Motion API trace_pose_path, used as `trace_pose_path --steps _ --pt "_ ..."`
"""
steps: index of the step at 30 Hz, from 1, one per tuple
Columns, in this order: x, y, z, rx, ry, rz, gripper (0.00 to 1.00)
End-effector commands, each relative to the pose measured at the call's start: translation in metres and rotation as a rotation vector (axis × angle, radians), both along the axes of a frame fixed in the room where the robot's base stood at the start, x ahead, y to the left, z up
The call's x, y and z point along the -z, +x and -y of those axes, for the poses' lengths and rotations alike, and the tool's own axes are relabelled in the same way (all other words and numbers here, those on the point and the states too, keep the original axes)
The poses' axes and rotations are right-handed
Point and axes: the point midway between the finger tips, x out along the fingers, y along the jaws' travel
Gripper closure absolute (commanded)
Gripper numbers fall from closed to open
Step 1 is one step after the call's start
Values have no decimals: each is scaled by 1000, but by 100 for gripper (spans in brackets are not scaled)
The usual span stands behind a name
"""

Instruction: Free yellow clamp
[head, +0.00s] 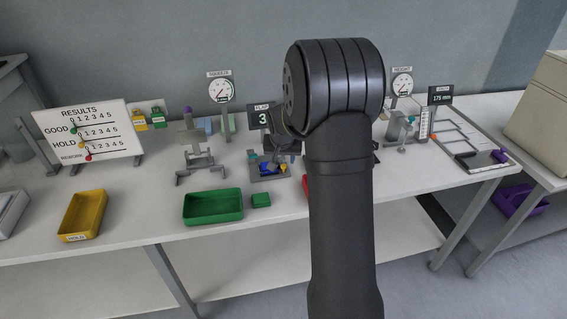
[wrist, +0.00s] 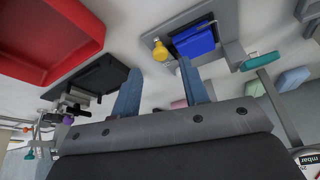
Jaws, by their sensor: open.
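The yellow clamp (wrist: 187,44) shows in the wrist view as a yellow knob with a small ball-like end, against a blue block (wrist: 203,36) in a grey fixture (wrist: 235,52). In the head view the yellow clamp (head: 283,168) is a small spot beside the blue block (head: 267,168) on the fixture at mid-table. My gripper (wrist: 160,66) is open, its two blue-grey fingers apart with nothing between them. The yellow clamp lies just beyond the fingertips, apart from them as far as I can tell. In the head view my gripper is dark and partly hidden behind my arm.
A red tray (wrist: 50,35) and a dark plate (wrist: 88,82) lie left in the wrist view. A teal knob (wrist: 258,61) stands right of the fixture. A display reading 3 (head: 262,117) stands behind.

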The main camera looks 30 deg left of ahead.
Motion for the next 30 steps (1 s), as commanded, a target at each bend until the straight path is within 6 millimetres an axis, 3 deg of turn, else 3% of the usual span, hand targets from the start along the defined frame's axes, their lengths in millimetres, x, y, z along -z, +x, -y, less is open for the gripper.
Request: trace_pose_path --steps 3,9,19,25,30 --pt "17 6 -3 0 -1 0 59" --pt "32 11 -6 0 0 -1 59" --pt "34 12 -7 0 0 0 59" --pt "34 12 -7 0 0 0 98" --pt "34 12 -7 -2 0 0 100"
